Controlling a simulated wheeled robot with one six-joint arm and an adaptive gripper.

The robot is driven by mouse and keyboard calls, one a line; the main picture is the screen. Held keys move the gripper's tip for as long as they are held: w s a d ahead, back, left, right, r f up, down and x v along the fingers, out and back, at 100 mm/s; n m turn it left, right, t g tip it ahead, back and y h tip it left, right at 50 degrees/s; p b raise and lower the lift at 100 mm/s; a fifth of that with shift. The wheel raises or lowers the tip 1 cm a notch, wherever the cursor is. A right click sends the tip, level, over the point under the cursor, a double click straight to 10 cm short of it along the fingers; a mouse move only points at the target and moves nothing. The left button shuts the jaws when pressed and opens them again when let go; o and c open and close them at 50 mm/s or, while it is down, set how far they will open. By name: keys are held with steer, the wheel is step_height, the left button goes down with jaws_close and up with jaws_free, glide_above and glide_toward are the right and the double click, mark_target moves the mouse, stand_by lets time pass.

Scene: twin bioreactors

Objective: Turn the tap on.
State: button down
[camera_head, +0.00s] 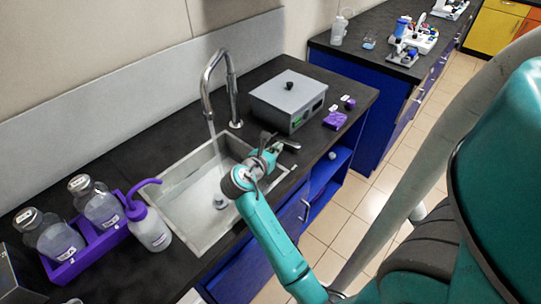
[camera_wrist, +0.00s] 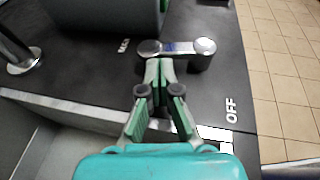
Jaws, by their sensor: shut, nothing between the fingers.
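The silver gooseneck tap (camera_head: 231,88) stands behind the sink (camera_head: 178,207). A pale streak like running water (camera_head: 215,155) drops from its spout towards the drain. The tap's lever (camera_wrist: 178,48) lies crosswise in the wrist view, with a round knob at each end and a blue mark between. It shows partly in the head view (camera_head: 291,144), beside my gripper (camera_head: 266,146). In the wrist view my gripper (camera_wrist: 159,66) is shut and empty, its tips right at the lever's near side; contact is unclear. An "OFF" label (camera_wrist: 231,110) lies at lower right, a small label (camera_wrist: 124,46) at left.
A grey box with a black knob (camera_head: 288,98) stands just behind the lever. Purple blocks (camera_head: 335,120) lie to its right. A purple rack of bottles (camera_head: 92,240) and a wash bottle (camera_head: 149,226) stand left of the sink.

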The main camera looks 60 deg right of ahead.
steer(key=shift+d, duration=0.4)
steer(key=shift+w+d, duration=0.1)
steer(key=shift+d, duration=0.65)
steer(key=shift+w+a, duration=0.1)
